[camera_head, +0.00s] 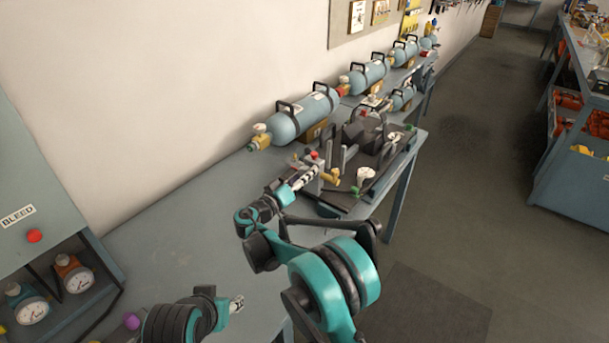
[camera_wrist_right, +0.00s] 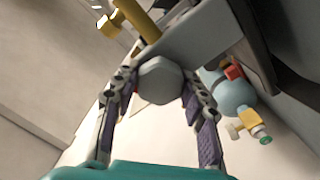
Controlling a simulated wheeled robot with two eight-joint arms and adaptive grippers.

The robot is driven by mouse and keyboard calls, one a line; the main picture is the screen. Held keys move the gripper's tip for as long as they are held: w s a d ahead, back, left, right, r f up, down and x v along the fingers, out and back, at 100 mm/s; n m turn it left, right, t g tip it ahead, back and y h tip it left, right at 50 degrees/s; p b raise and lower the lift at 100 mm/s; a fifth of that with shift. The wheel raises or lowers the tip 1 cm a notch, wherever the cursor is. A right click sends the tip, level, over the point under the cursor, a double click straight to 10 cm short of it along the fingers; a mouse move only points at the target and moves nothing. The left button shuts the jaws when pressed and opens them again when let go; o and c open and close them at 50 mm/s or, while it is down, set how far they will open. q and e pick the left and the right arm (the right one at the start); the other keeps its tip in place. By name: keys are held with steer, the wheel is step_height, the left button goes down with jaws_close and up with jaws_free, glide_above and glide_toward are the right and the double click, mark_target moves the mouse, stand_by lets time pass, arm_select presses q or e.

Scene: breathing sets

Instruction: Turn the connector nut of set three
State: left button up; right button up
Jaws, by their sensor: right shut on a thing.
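In the right wrist view a grey hexagonal connector nut (camera_wrist_right: 160,82) sits between the two fingers of my right gripper (camera_wrist_right: 160,88), which is shut on it. A grey block lies behind the nut and a brass fitting (camera_wrist_right: 141,18) is above it. In the head view my right gripper (camera_head: 311,177) reaches the near left part of a dark rig tray (camera_head: 378,188) on the bench; the nut is too small to make out there. No label telling which set this is can be read. My left gripper (camera_head: 237,303) is low over the near bench; its opening cannot be made out.
A gauge panel (camera_head: 32,205) is at left. A white cup-like piece (camera_head: 365,175) stands on the tray. The near bench is mostly clear; a stocked shelf (camera_head: 560,155) stands across the aisle.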

steer(key=m, duration=1.1)
steer(key=shift+m, duration=0.4)
steer(key=m, duration=1.1)
steer(key=shift+m, duration=0.4)
steer(key=o, duration=1.2)
steer(key=shift+d, duration=0.1)
